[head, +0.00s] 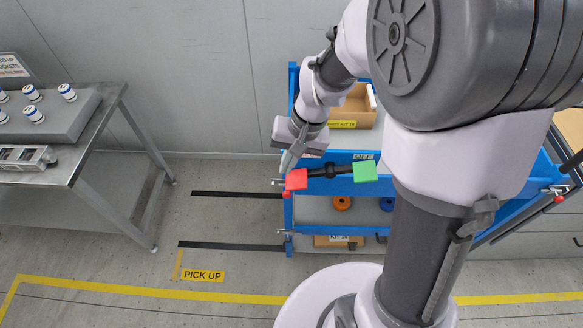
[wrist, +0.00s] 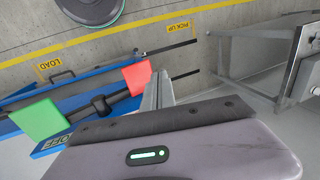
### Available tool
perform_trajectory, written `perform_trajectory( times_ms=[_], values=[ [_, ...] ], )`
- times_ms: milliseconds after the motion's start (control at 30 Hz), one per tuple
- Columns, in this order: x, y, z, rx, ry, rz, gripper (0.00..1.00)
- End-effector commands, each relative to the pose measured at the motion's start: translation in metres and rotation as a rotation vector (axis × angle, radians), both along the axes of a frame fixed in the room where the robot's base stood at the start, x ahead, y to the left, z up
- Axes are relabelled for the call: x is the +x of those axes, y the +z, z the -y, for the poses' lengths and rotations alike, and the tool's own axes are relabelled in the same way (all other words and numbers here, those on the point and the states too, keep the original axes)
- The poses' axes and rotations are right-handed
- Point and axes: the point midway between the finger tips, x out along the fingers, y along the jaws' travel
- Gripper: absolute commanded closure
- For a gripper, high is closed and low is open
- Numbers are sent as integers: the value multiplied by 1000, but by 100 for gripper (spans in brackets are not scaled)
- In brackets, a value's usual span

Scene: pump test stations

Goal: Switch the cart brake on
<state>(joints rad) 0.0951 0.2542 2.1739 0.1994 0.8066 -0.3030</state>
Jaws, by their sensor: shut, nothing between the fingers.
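The cart brake is a dark bar on the near side of the blue cart (head: 400,205), with a red pad (head: 297,180) at its left end and a green pad (head: 365,171) at its right end. An OFF label (head: 363,156) is beside the green pad. My gripper (head: 286,168) is shut and empty, its fingertips at the red pad. In the wrist view the fingers (wrist: 158,84) are right beside the red pad (wrist: 137,78); I cannot tell whether they touch. The green pad (wrist: 41,120) is farther off, clear of the gripper.
A metal table (head: 85,165) with several white bottles stands at the left. Floor with black strips and a PICK UP mark (head: 203,275) is clear between them.

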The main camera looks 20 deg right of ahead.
Motion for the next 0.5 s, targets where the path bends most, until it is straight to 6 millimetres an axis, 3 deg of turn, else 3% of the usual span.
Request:
perform_trajectory(
  times_ms=[33, 200, 333, 500],
  values=[
    [2, 18, -4, -2, 5, 5, 100],
    [5, 56, -14, -1, 3, 6, 100],
    [7, 77, -19, -1, 1, 7, 100],
    [8, 89, -23, -1, 2, 6, 100]
  ],
)
